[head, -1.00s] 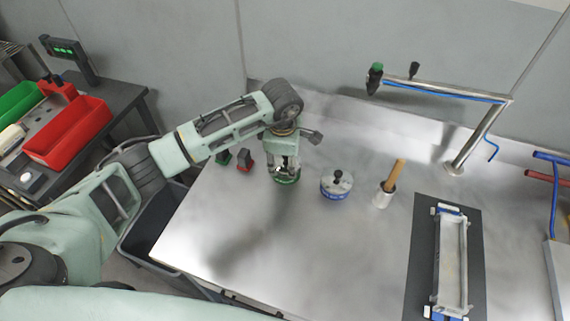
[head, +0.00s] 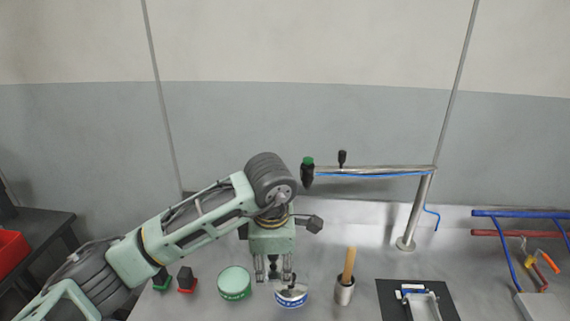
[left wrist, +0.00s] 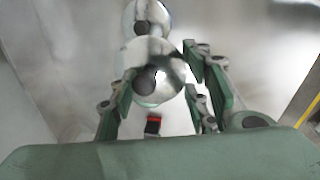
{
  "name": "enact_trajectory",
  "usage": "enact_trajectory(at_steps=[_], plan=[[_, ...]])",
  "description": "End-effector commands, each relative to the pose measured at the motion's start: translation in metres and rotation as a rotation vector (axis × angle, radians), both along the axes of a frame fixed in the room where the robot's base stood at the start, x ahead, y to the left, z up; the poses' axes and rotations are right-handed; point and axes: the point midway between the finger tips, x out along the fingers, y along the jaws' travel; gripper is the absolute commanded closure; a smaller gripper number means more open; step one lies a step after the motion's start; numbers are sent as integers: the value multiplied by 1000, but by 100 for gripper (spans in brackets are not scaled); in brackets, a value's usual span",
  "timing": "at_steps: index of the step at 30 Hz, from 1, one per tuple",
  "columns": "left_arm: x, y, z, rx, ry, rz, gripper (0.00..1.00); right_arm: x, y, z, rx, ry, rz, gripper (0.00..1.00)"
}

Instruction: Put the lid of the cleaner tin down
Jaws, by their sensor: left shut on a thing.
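A green tin (head: 235,284) stands on the metal table, its pale green top bare of any metal lid. My left gripper (head: 275,278) points down to the right of it, close to a blue tin (head: 291,299). In the left wrist view, my left gripper (left wrist: 160,62) is shut on a round shiny lid (left wrist: 165,55) with a dark knob; the exact contact is hard to see. A second shiny knobbed lid (left wrist: 153,12) lies beyond it, apparently on the blue tin. In the head view the fingers and the blue tin's lid overlap, so the held lid is hard to separate.
A metal cup (head: 345,293) with a wooden handle stands right of the blue tin. A dark mat (head: 390,296) with a fixture lies further right. A red-and-black block (head: 187,281) and a green-and-black one (head: 161,280) stand left. A metal swing arm (head: 375,171) rises behind.

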Motion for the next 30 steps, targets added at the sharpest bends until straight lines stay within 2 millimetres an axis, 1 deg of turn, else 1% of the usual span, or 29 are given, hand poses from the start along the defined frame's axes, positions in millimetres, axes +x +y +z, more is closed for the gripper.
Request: enact_trajectory(at_steps=[5, 8, 14, 20, 24, 30], plan=[[-5, 14, -1, 2, 6, -111, 78, 0, -1, 0, -1, 0, 0, 60], [-13, 28, -2, 3, 12, -246, 78, 0, -1, 0, -1, 1, 0, 60], [-37, 58, -4, 6, 21, -576, 78, 0, -2, 0, -2, 1, 1, 60], [-68, 85, -4, 9, 22, -907, 78, 0, -2, 0, -2, 1, 1, 60], [-93, 102, -4, 10, 21, -1137, 78, 0, -2, 0, -2, 1, 1, 60], [-130, 122, -3, 7, 13, -1437, 78, 0, -2, 0, -2, 1, 1, 60]])
